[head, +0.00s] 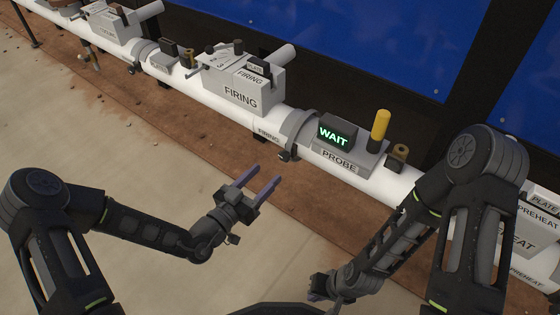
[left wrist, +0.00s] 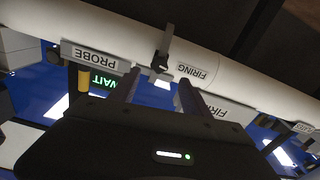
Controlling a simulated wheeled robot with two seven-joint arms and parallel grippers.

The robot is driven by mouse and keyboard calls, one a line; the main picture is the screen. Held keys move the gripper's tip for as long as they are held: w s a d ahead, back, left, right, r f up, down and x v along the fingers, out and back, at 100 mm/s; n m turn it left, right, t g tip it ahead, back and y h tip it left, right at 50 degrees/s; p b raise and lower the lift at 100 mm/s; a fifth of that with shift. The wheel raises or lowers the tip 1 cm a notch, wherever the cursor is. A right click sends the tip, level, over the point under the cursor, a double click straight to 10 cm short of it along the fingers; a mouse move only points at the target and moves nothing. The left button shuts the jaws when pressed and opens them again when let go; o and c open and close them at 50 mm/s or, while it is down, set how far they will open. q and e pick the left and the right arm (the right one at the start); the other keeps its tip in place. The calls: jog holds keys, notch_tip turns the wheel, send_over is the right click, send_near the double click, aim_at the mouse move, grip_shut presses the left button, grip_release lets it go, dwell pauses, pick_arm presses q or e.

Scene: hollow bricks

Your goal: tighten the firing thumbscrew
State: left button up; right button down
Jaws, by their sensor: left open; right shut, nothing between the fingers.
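The firing thumbscrew (head: 285,155) is a small dark knob under the grey clamp ring (head: 298,127), on the white pipe between the FIRING and PROBE labels. In the left wrist view the clamp (left wrist: 164,45) crosses the pipe above the fingers, and the screw end shows just beyond and between them. My left gripper (head: 267,177) is open and empty, below and a little left of the thumbscrew, apart from it. Its fingers also show in the left wrist view (left wrist: 158,88). My right gripper (head: 323,287) is shut and empty at the bottom, away from the pipe.
The probe box (head: 338,132) reads WAIT in green. A yellow cylinder (head: 380,125) stands beside it. The FIRING block (head: 240,80) sits on the pipe (head: 200,95) to the left. A PREHEAT block (head: 535,215) is at the right. The brown ground before the pipe is clear.

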aim_at(283, 158)
pick_arm(q)
jog(key=b+x, duration=0.2)
jog(key=x, duration=0.5)
jog(key=shift+f+b, duration=0.15)
jog(key=shift+b, duration=0.15)
jog(key=shift+w+d, duration=0.25)
jog(key=shift+c, duration=0.3)
grip_shut()
